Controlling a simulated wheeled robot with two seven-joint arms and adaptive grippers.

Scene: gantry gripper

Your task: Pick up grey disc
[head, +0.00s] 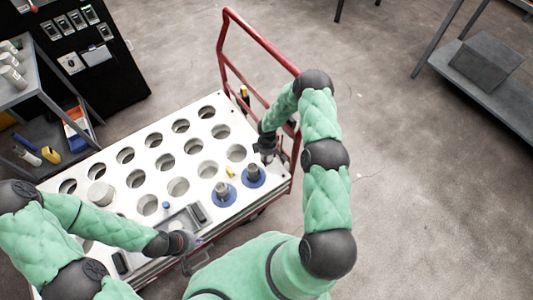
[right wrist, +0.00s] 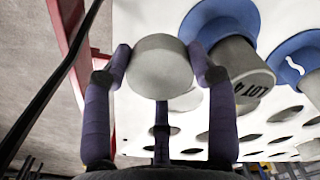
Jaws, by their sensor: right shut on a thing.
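A grey disc (right wrist: 158,68) shows in the right wrist view, held between the fingertips of my right gripper (right wrist: 163,62). In the head view my right gripper (head: 267,152) is over the far right end of the white holed cart top (head: 205,133); the disc is not clear there. A similar pale grey round piece (head: 100,193) sits at the left of the cart top. My left gripper (head: 190,258) is over the cart's near edge, small and partly unclear, so its jaws cannot be read.
Two grey cylinders with blue flanges (head: 222,192) (head: 253,176) stand near my right gripper; one bears lettering in the right wrist view (right wrist: 238,70). A grey tray (head: 182,222) lies at the near edge. The red cart rail (head: 258,42) rises behind. A shelf (head: 30,90) stands left.

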